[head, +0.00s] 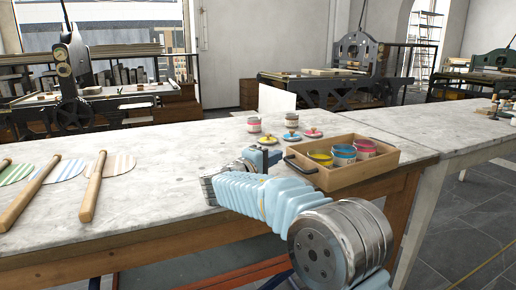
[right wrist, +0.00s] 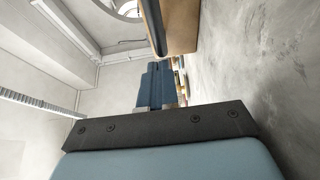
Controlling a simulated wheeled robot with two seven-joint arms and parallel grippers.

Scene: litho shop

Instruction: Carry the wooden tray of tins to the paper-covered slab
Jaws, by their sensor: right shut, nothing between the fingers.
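The wooden tray (head: 372,168) stands on the marble-topped table, at its right end. It holds a yellow tin (head: 320,158), a blue tin (head: 343,154) and a pink tin (head: 365,148). Its dark handle (head: 300,166) is on the left end wall. My right gripper (head: 262,157) is shut and empty, a little left of that handle and apart from it. In the right wrist view my dark blue fingers (right wrist: 157,88) are together, with part of the wooden tray (right wrist: 181,28) beyond them. My left gripper is out of view. I cannot make out a paper-covered slab for certain.
Two more tins (head: 253,125) and several coloured lids (head: 290,136) lie behind the tray. Wooden-handled striped paddles (head: 93,185) lie on the left of the marble tabletop (head: 165,150). Another table (head: 440,135) adjoins at right. Presses (head: 352,70) stand behind.

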